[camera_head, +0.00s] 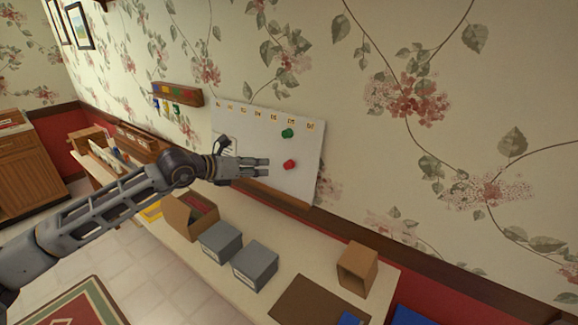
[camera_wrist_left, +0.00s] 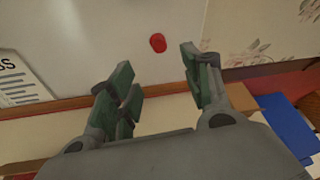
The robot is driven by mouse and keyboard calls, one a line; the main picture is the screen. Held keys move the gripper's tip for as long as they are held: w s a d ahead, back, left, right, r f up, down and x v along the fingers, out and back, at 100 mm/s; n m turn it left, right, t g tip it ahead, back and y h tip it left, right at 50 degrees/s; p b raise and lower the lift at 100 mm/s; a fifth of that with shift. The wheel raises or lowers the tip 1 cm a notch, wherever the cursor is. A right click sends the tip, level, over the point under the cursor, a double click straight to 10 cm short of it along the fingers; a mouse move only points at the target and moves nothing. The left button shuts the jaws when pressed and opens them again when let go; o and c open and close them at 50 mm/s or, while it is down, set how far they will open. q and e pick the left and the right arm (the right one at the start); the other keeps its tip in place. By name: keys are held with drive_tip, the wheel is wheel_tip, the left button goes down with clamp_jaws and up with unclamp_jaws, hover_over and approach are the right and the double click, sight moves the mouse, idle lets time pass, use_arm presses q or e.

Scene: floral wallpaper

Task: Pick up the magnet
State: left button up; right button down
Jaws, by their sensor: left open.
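A red magnet (camera_head: 290,164) sits on the white board (camera_head: 305,185) on the wall. A green magnet (camera_head: 287,133) sits above it on the same board. My left gripper (camera_head: 268,167) is in front of the board, with its fingertips just left of the red magnet in the head view. In the left wrist view the red magnet (camera_wrist_left: 158,43) lies ahead of the open, empty fingers (camera_wrist_left: 157,70), between their lines and apart from them. My right gripper is not in view.
Below the board is a long shelf with two grey boxes (camera_head: 255,265), an open cardboard box (camera_head: 190,215) and a brown box (camera_head: 357,267). A key rack (camera_head: 177,94) hangs left of the board. A paper (camera_wrist_left: 18,80) is on the board.

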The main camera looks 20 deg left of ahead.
sight(286, 166)
use_arm(q)
drive_tip(key=p+x, duration=0.2)
drive_tip(key=x, duration=0.6)
drive_tip(key=shift+r, duration=0.1)
drive_tip(key=shift+w+d, duration=0.1)
drive_tip(key=shift+w, duration=0.05)
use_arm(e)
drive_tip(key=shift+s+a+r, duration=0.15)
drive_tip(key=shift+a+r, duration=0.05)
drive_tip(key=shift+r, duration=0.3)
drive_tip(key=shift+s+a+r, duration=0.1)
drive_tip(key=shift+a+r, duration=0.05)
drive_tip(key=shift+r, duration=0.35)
use_arm(q)
drive_tip(key=shift+p+x, duration=0.65)
drive_tip(key=shift+x, duration=0.6)
drive_tip(key=shift+p+x, duration=0.35)
drive_tip(key=shift+x, duration=1)
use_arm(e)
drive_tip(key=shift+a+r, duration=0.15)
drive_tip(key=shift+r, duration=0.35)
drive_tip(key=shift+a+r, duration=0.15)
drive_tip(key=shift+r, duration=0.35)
